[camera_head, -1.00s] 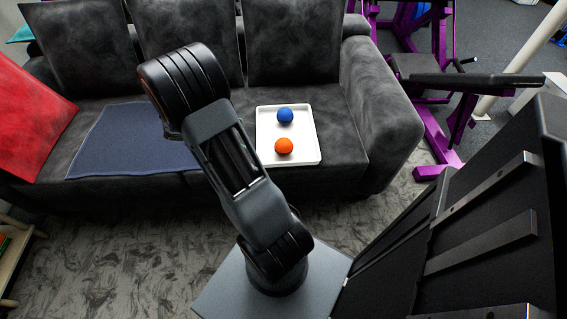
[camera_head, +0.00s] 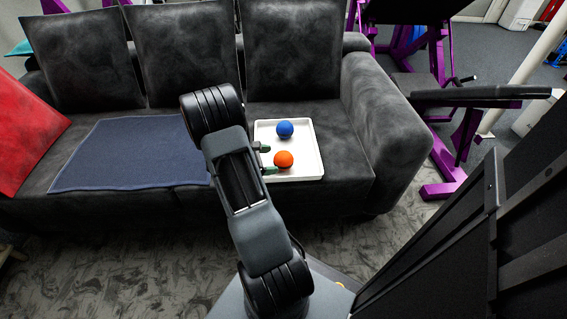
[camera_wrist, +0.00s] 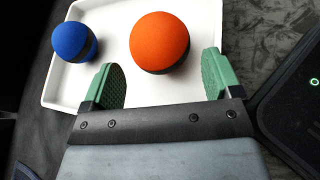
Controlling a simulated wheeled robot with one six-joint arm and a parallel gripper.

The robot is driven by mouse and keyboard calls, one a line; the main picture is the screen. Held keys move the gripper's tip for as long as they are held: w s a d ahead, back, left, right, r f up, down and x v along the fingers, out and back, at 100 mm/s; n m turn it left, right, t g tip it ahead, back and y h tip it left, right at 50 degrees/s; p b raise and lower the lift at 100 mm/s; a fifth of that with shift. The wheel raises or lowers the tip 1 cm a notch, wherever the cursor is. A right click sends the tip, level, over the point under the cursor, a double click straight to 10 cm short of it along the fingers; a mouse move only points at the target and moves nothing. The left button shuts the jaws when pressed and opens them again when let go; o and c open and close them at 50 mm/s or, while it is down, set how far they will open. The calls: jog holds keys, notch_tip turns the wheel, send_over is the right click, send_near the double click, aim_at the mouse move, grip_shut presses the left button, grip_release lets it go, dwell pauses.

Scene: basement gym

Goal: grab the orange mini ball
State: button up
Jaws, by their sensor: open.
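The orange mini ball (camera_head: 284,159) rests on a white tray (camera_head: 309,172) on the sofa seat, nearer the front than a blue ball (camera_head: 285,129). My gripper (camera_head: 268,158) is open, with its green fingertips over the left part of the tray, just left of the orange ball. The gap is empty. The blue ball (camera_wrist: 74,41) is beyond the left finger.
A dark blue cloth (camera_head: 130,152) lies on the sofa seat left of my arm. A red cushion (camera_head: 27,132) leans at the far left. The sofa armrest (camera_head: 384,120) rises right of the tray. Purple gym equipment (camera_head: 447,187) stands further right.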

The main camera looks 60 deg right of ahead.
aim_at(275, 160)
jog(key=b+x, duration=0.2)
jog(key=x, duration=0.2)
jog(key=shift+w+f, duration=0.1)
jog(key=shift+s+d+f+b, duration=0.15)
jog(key=shift+s+d+b, duration=0.25)
jog(key=shift+d, duration=0.15)
jog(key=shift+c, duration=0.5)
jog(key=c, duration=0.4)
